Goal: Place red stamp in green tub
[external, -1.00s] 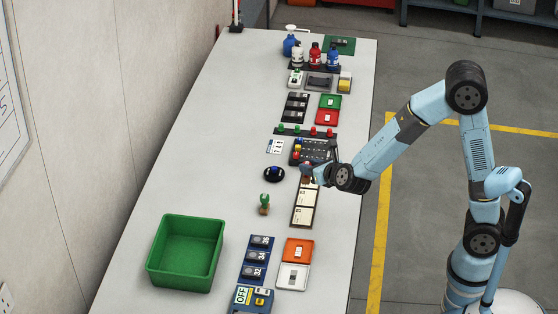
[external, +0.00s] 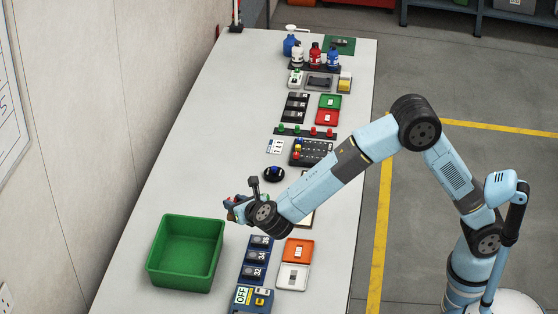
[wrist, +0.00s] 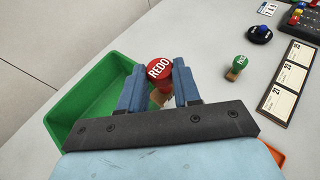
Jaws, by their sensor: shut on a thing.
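The red stamp (wrist: 159,72) has a round red top marked "REDO" and shows between my fingers in the wrist view. My gripper (wrist: 158,88) is shut on it. In the external view my gripper (external: 233,206) is above the table, just right of the green tub's far right corner. The green tub (external: 218,254) is an open, empty-looking box at the near left of the table. It also shows in the wrist view (wrist: 72,85), left of and partly behind my gripper. The stamp's lower part is partly hidden by my fingers.
A green stamp (wrist: 236,68) stands on the table to the right of my gripper. A dark round pad (external: 274,174) and a card strip (wrist: 288,80) lie farther right. Blue modules (external: 254,272) and orange and white trays (external: 297,251) lie right of the tub.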

